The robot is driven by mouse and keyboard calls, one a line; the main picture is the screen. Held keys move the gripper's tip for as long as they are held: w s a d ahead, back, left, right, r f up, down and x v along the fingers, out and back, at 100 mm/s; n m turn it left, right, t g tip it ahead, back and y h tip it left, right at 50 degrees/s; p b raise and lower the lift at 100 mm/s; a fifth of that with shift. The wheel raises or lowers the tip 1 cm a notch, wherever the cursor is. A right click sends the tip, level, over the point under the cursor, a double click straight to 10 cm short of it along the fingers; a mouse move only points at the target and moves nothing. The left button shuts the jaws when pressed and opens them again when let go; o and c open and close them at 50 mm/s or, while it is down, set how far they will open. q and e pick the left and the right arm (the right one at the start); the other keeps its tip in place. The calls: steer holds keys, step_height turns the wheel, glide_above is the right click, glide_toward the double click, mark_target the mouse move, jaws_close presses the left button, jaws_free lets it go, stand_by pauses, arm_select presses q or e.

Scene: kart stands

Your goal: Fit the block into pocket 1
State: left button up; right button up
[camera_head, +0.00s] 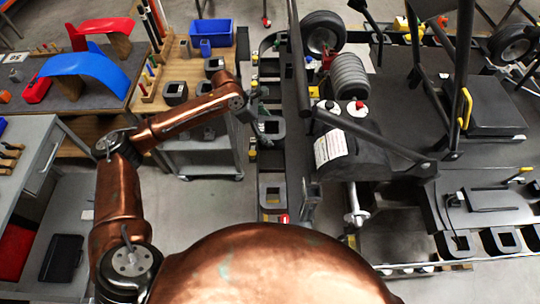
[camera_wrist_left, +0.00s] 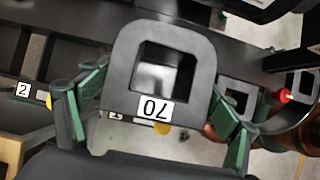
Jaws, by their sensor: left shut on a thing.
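My left gripper (camera_head: 264,130) reaches over the long dark rail between the small cart and the kart in the head view. In the left wrist view its green-padded fingers (camera_wrist_left: 155,112) are shut on the block (camera_wrist_left: 118,60), one on each side. The block is dark grey with a rounded top, a square hole and a white number label. The held block also shows in the head view (camera_head: 272,129), partly covered by the gripper. A label 2 (camera_wrist_left: 22,90) shows at the left on the rack.
Another grey square-holed piece (camera_head: 272,181) is on the rail nearer me, beside a red knob (camera_head: 284,219). A cart (camera_head: 205,165) with more square-holed blocks is left. A blue bin (camera_head: 211,32) stands behind.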

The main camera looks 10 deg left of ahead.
arm_select(q)
steer(key=shift+f+b, duration=0.55)
steer(key=shift+f, duration=7.55)
arm_select(e)
steer(key=shift+s+f, duration=0.5)
steer(key=shift+f, duration=0.15)
arm_select(q)
steer(key=o, duration=1.7)
steer(key=shift+s, duration=0.1)
steer(key=shift+o, duration=0.2)
steer(key=p+v, duration=0.1)
steer(key=v, duration=1.1)
arm_select(e)
steer(key=shift+w+r, duration=0.15)
steer(key=shift+r, duration=0.3)
